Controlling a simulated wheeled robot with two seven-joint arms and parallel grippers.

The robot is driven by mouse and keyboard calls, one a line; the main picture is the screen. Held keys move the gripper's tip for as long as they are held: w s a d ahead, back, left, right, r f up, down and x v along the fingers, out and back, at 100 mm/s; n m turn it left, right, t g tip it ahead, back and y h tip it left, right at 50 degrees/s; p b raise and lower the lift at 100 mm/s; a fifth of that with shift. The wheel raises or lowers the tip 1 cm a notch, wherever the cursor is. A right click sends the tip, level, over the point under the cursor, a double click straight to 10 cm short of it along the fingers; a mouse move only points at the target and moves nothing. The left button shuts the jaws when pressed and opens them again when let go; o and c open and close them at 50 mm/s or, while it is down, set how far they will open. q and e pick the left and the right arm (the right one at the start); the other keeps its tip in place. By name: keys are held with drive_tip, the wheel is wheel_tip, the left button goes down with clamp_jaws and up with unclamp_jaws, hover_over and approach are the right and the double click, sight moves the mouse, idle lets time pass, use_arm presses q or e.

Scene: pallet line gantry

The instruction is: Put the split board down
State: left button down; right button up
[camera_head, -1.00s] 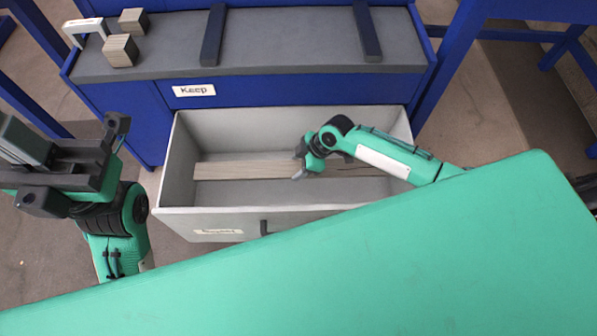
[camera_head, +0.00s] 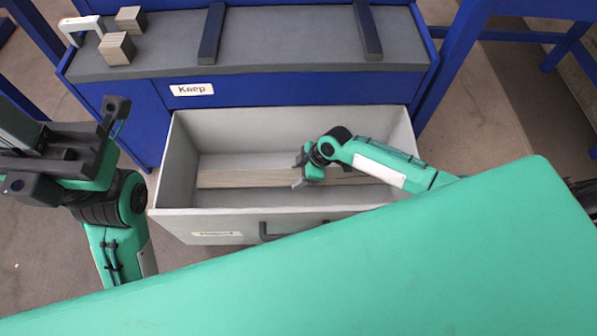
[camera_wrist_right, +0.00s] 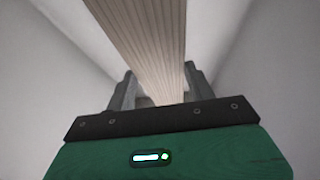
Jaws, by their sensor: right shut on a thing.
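The board (camera_head: 235,179) is a long, pale wooden strip lying lengthwise within the open grey drawer (camera_head: 182,226). My right gripper (camera_head: 299,172) reaches down into the drawer and is shut on the board. In the right wrist view the board (camera_wrist_right: 145,40) runs between the two fingers of the gripper (camera_wrist_right: 160,90). I cannot tell whether the board touches the drawer floor, and no split shows clearly. Its right part is partly hidden by my right arm. My left gripper (camera_head: 70,150) is open and empty, left of the drawer.
Above the drawer is a blue cabinet marked "Keep" (camera_head: 193,89), with two dark bars (camera_head: 212,35) (camera_head: 368,30) across its grey top. Two wooden blocks (camera_head: 117,48) (camera_head: 131,19) and a white frame (camera_head: 82,29) stand at its left. The drawer's front label is unreadable.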

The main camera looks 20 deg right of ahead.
drive_tip(key=o, duration=1.2)
drive_tip(key=shift+o, duration=0.2)
